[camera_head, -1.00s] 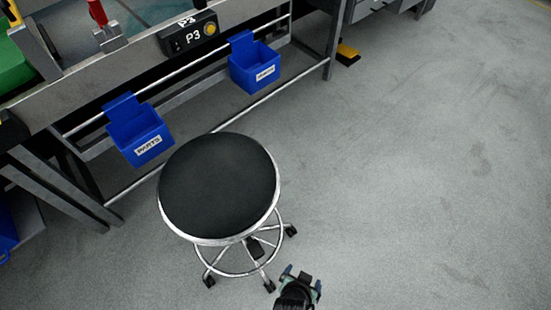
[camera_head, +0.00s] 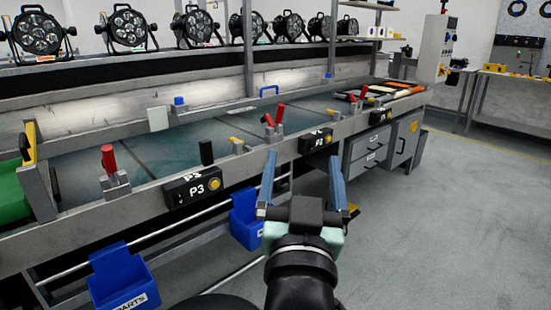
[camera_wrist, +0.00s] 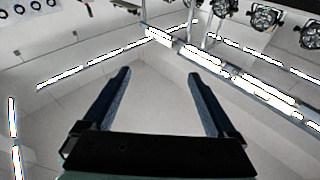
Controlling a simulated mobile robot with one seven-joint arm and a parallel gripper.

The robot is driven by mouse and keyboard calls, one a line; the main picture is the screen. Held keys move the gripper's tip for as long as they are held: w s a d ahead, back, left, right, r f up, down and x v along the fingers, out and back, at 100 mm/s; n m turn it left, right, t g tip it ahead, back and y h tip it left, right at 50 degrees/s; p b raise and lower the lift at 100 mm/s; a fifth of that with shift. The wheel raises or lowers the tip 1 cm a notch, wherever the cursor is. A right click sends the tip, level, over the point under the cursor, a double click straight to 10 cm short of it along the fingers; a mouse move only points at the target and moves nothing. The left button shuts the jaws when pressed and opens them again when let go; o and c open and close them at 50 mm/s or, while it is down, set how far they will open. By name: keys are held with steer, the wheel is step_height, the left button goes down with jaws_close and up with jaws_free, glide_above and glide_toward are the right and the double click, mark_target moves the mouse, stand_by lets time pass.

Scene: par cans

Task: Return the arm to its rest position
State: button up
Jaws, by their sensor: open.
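My gripper (camera_head: 305,178) stands upright in the head view, in front of the workbench (camera_head: 62,225), with its two blue fingers pointing up. The fingers are spread apart with nothing between them. In the wrist view my gripper (camera_wrist: 157,85) is also open and empty, against a pale wall and ceiling with bright light strips. My arm rises from the bottom edge of the head view, and its lower part is out of sight.
Blue parts bins (camera_head: 122,280) hang on the bench front, one partly behind my gripper. A dark stool seat (camera_head: 212,302) shows at the bottom edge. Several par cans (camera_head: 128,28) stand on the shelf behind. Grey floor (camera_head: 460,220) is free at right.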

steer(key=s+a+r+n+t+y+b, duration=0.1)
steer(key=s+a+r+t, duration=0.15)
steer(key=s+r, duration=0.65)
steer(key=s+a+r+n+t+y+b, duration=0.1)
steer(key=s+r+t, duration=0.4)
steer(key=r, duration=0.5)
step_height(320, 180, up, 37)
steer(key=g+p, duration=0.1)
steer(key=p, duration=3.6)
steer(key=shift+a+f+p, duration=0.15)
steer(key=shift+p, duration=0.2)
steer(key=shift+s, duration=0.1)
